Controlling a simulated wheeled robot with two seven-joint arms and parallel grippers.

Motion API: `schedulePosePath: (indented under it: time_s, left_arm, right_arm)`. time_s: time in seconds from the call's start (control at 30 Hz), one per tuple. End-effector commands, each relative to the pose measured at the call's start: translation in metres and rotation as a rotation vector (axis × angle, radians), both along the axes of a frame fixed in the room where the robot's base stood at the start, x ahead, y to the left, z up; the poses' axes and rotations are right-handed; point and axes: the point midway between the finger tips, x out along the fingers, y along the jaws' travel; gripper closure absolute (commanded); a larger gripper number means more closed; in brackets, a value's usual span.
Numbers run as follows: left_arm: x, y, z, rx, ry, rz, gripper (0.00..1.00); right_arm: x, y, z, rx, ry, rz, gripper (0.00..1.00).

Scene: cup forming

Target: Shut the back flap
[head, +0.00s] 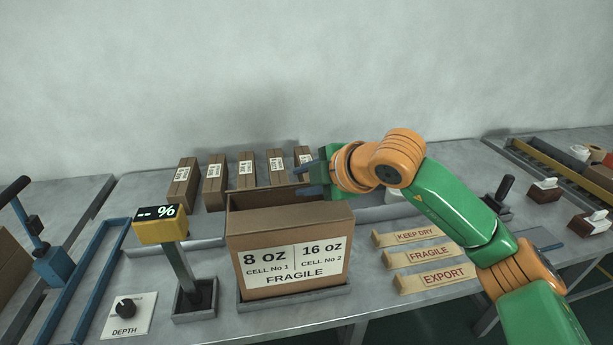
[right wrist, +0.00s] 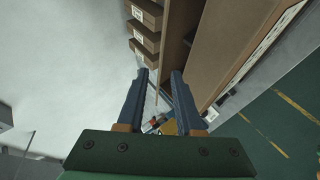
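The carton (head: 290,222) stands at the middle front of the table, with a white label reading 8 oz, 16 oz and FRAGILE on its front. Its back flap (head: 262,198) appears to stand up along the far edge of the top. My right gripper (head: 308,178) is at the back right corner of the carton, by the flap's right end, fingers apart. In the right wrist view the gripper (right wrist: 162,98) is open, with a brown panel (right wrist: 177,40), apparently the flap, ahead near the right finger. I cannot tell whether it touches. My left gripper is out of view.
Several small labelled cartons (head: 214,182) stand in a row behind. A yellow display on a post (head: 161,225) is left of the carton. Wooden stamp blocks marked KEEP DRY (head: 414,233), FRAGILE (head: 420,256) and EXPORT (head: 435,278) lie to the right.

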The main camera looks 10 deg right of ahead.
Motion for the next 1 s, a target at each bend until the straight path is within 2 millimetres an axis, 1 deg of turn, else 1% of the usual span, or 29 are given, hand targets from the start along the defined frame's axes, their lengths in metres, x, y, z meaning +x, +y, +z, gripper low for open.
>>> schedulePosePath:
  time_s: [0.03, 0.1, 0.2, 0.3, 0.43, 0.6, 0.63, 0.73, 0.77, 1.0]
  left_arm:
    - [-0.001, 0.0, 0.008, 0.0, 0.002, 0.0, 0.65]
    - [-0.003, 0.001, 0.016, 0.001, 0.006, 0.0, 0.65]
    - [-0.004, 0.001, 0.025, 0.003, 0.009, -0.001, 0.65]
    - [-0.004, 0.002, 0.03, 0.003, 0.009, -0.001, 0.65]
    - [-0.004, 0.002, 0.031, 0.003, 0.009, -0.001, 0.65]
    - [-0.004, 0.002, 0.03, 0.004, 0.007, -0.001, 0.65]
    - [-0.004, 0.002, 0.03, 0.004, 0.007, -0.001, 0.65]
    - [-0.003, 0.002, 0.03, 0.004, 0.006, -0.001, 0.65]
    - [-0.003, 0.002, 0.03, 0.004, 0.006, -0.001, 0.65]
    - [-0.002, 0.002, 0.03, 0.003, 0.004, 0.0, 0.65]
  right_arm:
    - [0.005, 0.003, -0.001, 0.0, 0.006, -0.001, 0.65]
    - [0.015, 0.009, -0.009, 0.0, 0.006, 0.001, 0.65]
    - [0.029, 0.017, -0.021, 0.0, 0.006, 0.002, 0.65]
    - [0.04, 0.023, -0.031, 0.002, 0.005, 0.004, 0.65]
    - [0.045, 0.026, -0.038, 0.003, 0.002, 0.004, 0.65]
    - [0.045, 0.026, -0.039, 0.003, 0.001, 0.005, 0.65]
    - [0.045, 0.026, -0.039, 0.003, 0.001, 0.005, 0.7]
    - [0.045, 0.026, -0.039, 0.003, 0.001, 0.005, 0.97]
    - [0.045, 0.026, -0.038, 0.003, 0.001, 0.005, 1.0]
    - [0.045, 0.026, -0.038, 0.004, 0.001, 0.006, 1.0]
